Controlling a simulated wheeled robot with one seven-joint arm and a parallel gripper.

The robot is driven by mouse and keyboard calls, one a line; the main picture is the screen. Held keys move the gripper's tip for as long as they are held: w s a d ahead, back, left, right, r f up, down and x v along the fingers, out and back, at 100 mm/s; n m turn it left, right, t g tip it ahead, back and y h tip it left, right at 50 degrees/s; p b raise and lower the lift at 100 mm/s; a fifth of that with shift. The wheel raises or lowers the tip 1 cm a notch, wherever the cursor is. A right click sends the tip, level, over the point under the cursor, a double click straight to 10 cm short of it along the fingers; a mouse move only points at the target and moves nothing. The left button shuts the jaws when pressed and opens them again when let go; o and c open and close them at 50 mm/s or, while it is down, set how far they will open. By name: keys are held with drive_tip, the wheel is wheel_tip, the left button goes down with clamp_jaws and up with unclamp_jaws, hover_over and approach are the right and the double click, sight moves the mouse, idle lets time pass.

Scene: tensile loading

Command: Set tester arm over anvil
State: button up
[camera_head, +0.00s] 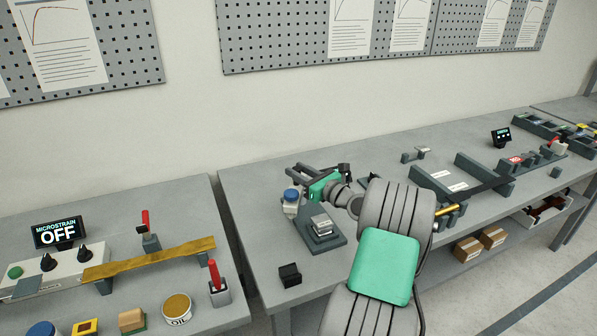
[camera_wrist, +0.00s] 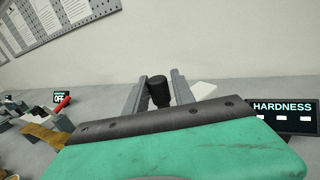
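The tester's low grey base plate (camera_head: 310,240) lies near the front-left of the middle table. A small stacked metal anvil (camera_head: 321,225) stands on it, with a blue-capped post (camera_head: 291,198) at its left. My gripper (camera_head: 296,176) is above and behind the anvil, its two grey fingers pointing left. In the wrist view my fingers (camera_wrist: 158,88) stand apart, with a black cylindrical knob (camera_wrist: 158,92) between them. I cannot tell whether they press on it. The tester arm itself is not clearly separable from my gripper and is partly hidden behind it.
A HARDNESS display (camera_wrist: 283,117) is at the right in the wrist view. A small black block (camera_head: 290,275) lies near the front edge. The left table holds a MICROSTRAIN display (camera_head: 58,232) and a brass bar (camera_head: 150,259). Grey fixtures (camera_head: 485,172) stand farther right.

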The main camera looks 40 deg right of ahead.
drive_tip(key=o, duration=0.3)
drive_tip(key=shift+o, duration=0.2)
drive_tip(key=shift+a, duration=0.1)
drive_tip(key=s+b, duration=0.1)
drive_tip(key=s, duration=0.6)
drive_tip(key=shift+s+d, duration=0.35)
drive_tip(key=shift+d, duration=0.1)
